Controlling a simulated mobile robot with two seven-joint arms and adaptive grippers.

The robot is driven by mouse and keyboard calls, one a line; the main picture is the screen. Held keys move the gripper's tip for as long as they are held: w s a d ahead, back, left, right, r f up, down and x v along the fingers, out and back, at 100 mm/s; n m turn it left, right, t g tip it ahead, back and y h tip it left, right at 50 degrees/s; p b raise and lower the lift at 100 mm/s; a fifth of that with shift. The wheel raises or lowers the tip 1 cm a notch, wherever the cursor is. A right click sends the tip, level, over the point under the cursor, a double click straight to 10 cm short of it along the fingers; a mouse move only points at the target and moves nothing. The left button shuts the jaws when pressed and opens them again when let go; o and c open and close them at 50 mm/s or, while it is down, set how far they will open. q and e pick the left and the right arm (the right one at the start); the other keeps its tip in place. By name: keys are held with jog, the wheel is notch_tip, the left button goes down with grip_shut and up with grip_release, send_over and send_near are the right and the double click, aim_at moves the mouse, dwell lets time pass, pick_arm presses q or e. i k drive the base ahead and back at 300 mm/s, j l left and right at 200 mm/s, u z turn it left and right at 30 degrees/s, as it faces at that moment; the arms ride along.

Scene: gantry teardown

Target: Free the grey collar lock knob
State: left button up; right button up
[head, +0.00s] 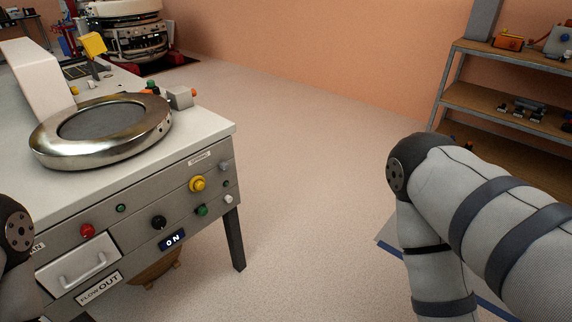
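A polished metal collar ring (150,138) with a dark mesh centre lies on the white bench top at the left. A small grey block (180,97) stands just behind its right side. A grey knob (224,166) sits on the bench's front panel near its right end, with a white knob (228,198) below it. No label that I can read tells which grey part is the collar lock knob. My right arm shows at the right and my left arm at the left edge. Neither gripper is in view.
The bench front panel (140,235) carries a yellow knob (197,184), a red button (87,230), a black knob (159,222), an "ON" display (172,239) and a drawer (78,265). Shelving (500,100) stands at the right. The floor between is clear.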

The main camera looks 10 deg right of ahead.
aim_at(224, 166)
jog(key=i+l, duration=0.15)
jog(key=l, duration=0.25)
jog(key=i+l, duration=0.15)
jog(key=l, duration=0.25)
jog(key=i+l, duration=0.15)
jog(key=l, duration=0.25)
jog(key=i+l+u, duration=0.1)
jog(key=l, duration=0.3)
jog(key=i+l, duration=0.2)
jog(key=l, duration=0.25)
